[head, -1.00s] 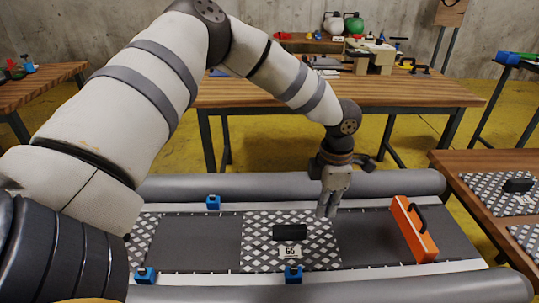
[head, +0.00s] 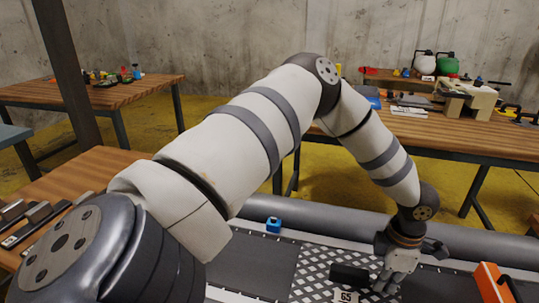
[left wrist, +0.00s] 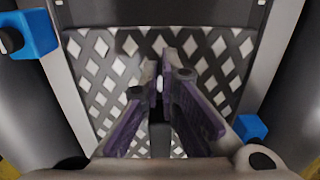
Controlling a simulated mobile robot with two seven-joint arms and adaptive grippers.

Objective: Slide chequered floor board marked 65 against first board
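The chequered floor board (head: 312,272) marked 65 lies flat between the grey tubes, with a black handle (head: 350,275) and a white label (head: 347,297). Its lower part is cut off by the head view's bottom edge. My left gripper (head: 386,289) is low over the board, just right of the handle. In the left wrist view its purple fingers (left wrist: 166,72) are close together over the diamond pattern, with nothing clearly held between them. A plain dark board (head: 245,265) lies left of the chequered board. My right gripper is not in view.
A blue block (head: 273,225) sits at the far tube (head: 335,222); blue blocks also show in the left wrist view (left wrist: 249,128). Wooden benches stand behind and left (head: 75,180).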

